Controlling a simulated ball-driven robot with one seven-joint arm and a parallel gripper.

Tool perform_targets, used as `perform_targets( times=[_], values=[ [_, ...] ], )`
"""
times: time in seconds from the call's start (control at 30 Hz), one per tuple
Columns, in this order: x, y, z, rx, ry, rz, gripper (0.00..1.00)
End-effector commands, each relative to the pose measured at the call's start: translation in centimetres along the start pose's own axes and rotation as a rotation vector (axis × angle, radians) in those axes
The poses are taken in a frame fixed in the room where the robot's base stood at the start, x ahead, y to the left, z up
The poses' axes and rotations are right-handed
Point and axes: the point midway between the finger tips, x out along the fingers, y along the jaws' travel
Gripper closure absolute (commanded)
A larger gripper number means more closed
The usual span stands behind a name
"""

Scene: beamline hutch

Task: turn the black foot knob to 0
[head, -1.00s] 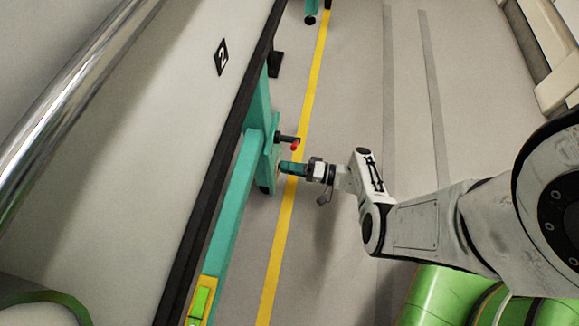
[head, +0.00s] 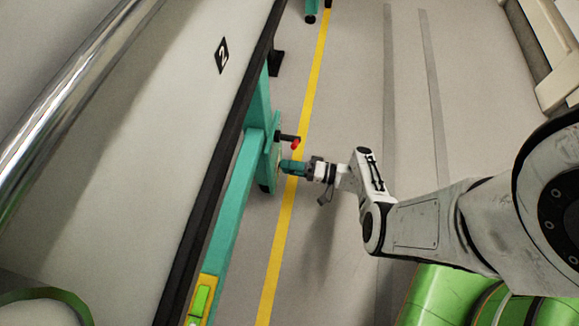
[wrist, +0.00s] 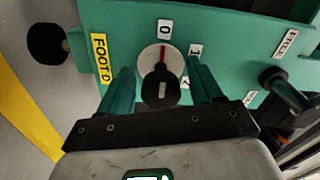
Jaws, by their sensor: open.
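The black foot knob (wrist: 161,92) stands out from a pale round dial on a teal panel in the wrist view. A white mark shows on the knob, and a red line on the dial points up toward the 0 label (wrist: 165,28). Labels 1 (wrist: 196,50) and 2 (wrist: 186,83) sit to the right; 2 is partly hidden. My gripper (wrist: 163,76) is open, one teal finger on each side of the knob; contact cannot be told. In the head view my gripper (head: 284,166) is at the teal frame, and the knob is hidden.
A yellow FOOT D label (wrist: 101,60) and a round black part (wrist: 47,44) are left of the knob. A black lever (wrist: 285,88) by a FREE label (wrist: 286,42) is at right. In the head view a red-tipped lever (head: 295,144) sticks out just above my gripper.

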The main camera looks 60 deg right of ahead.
Motion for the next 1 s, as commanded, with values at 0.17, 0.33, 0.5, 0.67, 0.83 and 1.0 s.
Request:
perform_targets(
  times=[0.17,0.33,0.5,0.67,0.83,1.0],
  values=[
    [-2.3,0.0,-0.1,0.000,0.005,0.001,0.35],
    [-5.6,0.0,-0.1,0.000,0.006,0.002,0.35],
    [-8.5,0.1,0.0,0.001,0.004,0.001,0.35],
    [-10.1,0.0,0.0,0.000,0.002,0.000,0.35],
    [-10.6,0.0,0.1,0.000,-0.001,0.000,0.35],
    [-10.6,0.0,0.1,0.000,-0.001,0.000,0.35]
  ],
)
